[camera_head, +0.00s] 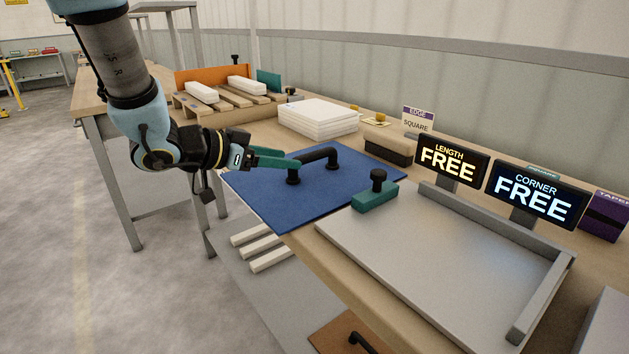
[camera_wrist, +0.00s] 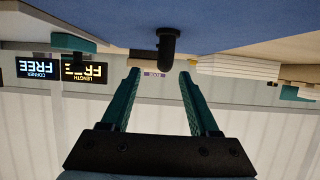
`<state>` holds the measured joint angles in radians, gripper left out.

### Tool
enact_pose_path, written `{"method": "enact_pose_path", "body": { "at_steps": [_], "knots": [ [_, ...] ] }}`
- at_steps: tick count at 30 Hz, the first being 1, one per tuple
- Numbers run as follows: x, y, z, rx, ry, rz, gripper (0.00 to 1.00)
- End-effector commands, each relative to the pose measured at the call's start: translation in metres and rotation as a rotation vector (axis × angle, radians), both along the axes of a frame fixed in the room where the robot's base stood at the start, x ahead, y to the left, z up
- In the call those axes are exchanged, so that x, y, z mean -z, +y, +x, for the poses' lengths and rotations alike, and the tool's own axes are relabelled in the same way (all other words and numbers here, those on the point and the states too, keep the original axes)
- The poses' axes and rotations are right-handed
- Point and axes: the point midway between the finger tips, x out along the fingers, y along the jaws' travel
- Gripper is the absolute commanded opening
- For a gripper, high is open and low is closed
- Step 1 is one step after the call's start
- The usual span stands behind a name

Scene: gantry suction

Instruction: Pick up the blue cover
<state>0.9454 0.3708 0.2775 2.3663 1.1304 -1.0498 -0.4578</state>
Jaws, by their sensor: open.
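The blue cover (camera_head: 270,205) is a flat blue sheet lying on the wooden table, its near-left edge at the table's edge. My gripper (camera_head: 290,163) has teal fingers and reaches in from the left, level with the handle's left end. The blue cover (camera_wrist: 230,22) fills the top there. The fingers hold nothing; whether they touch the handle I cannot tell.
A grey plate (camera_head: 430,255) with raised rails and a teal block (camera_head: 375,196) with a black knob lie right of the cover. White sheets (camera_head: 318,116), a dark brush-like block (camera_head: 388,151) and two FREE displays (camera_head: 452,161) stand behind. A pallet (camera_head: 225,100) is farther back.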

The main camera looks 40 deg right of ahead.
Motion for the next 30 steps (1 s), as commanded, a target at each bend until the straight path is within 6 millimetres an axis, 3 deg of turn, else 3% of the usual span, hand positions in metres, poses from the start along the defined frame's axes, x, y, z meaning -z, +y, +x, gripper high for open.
{"method": "enact_pose_path", "body": {
  "at_steps": [4,13,21,30],
  "knots": [
    [0.009,-0.023,-0.002,0.003,0.0,0.002,0.61],
    [0.015,-0.047,-0.001,-0.002,-0.001,0.002,0.61],
    [0.025,-0.083,-0.001,-0.001,-0.003,0.003,0.61],
    [0.027,-0.089,0.0,-0.005,-0.002,0.001,0.61]
  ]
}}
